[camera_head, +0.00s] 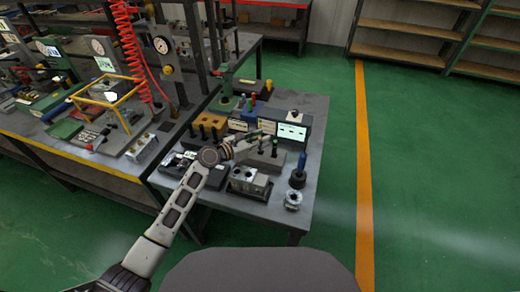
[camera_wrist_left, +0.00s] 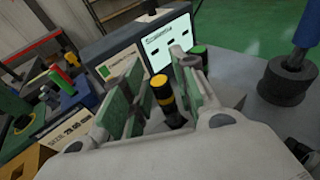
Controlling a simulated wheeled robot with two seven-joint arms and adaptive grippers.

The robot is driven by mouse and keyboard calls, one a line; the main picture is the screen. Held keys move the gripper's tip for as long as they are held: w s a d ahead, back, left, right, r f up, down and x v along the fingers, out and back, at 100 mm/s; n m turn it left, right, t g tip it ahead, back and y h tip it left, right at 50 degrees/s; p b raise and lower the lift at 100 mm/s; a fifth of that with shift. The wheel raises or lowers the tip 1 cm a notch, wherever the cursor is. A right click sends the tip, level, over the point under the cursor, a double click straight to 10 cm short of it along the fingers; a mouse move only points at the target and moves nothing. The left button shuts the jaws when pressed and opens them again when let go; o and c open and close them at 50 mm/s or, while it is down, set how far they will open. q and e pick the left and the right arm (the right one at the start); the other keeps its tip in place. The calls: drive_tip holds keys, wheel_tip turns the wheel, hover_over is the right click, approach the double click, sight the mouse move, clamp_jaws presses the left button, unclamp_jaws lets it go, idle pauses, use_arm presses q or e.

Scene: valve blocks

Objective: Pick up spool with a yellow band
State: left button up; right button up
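The spool with a yellow band (camera_wrist_left: 162,90) is a dark upright cylinder with a yellow top part, seen in the left wrist view. My left gripper (camera_wrist_left: 159,62) is open, with one green-padded finger on each side of that spool. A clear gap shows on the left; I cannot tell whether the right finger touches it. A spool with a green top (camera_wrist_left: 198,54) stands just beyond the right finger. In the head view my left gripper (camera_head: 250,143) is over the block on the grey table, and the yellow-banded spool is hard to make out there. My right gripper is not in view.
A lit display (camera_head: 292,132) stands behind the gripper. A metal valve block (camera_head: 250,182), a ringed metal part (camera_head: 293,199) and a dark blue-handled piece (camera_head: 298,175) sit near the right front.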

use_arm(q)
drive_tip(key=c, duration=0.5)
clamp_jaws()
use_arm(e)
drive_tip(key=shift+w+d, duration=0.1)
